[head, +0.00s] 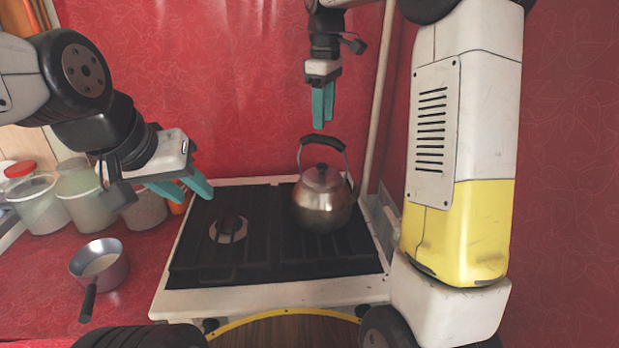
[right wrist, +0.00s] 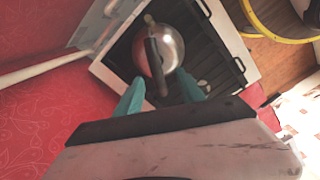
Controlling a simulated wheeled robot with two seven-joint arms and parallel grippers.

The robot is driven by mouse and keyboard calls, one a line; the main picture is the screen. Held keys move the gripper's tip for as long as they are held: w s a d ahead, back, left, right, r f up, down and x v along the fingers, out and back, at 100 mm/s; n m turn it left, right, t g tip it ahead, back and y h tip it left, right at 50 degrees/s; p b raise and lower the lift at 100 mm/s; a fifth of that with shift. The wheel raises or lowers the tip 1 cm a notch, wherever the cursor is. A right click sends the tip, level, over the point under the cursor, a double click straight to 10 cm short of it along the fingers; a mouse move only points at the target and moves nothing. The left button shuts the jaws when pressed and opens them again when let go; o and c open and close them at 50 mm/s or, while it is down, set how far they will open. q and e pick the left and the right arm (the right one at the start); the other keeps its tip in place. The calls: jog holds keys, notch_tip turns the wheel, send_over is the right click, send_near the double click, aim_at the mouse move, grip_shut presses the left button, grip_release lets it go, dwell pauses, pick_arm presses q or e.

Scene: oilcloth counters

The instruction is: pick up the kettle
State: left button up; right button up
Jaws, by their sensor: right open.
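A silver kettle (head: 322,200) with a black arched handle stands upright on the right side of the stove (head: 270,297). In the head view my right gripper (head: 323,124) points down just above the kettle's handle, apart from it as far as I can tell. In the right wrist view the kettle (right wrist: 172,50) lies beyond the teal fingers of my right gripper (right wrist: 160,98), which are spread, with the handle between them in the picture. My left gripper (head: 196,192) hangs over the stove's left edge, with its teal fingers somewhat apart and nothing visible between them.
A small saucepan (head: 100,262) stands on the red counter (head: 40,300) left of the stove. Several lidded jars (head: 38,203) stand behind it. A pale pole (head: 378,100) leans against the red wall behind the stove's right side. The left burner (head: 228,229) has no pot.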

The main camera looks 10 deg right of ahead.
aim_at(324, 140)
jog(key=f, duration=0.7)
jog(key=shift+w+d+f, duration=0.15)
jog(key=shift+w+f, duration=0.2)
jog(key=shift+w, duration=0.05)
jog(key=shift+c, duration=0.5)
grip_shut()
jog(key=shift+r, duration=0.15)
dwell(0.4)
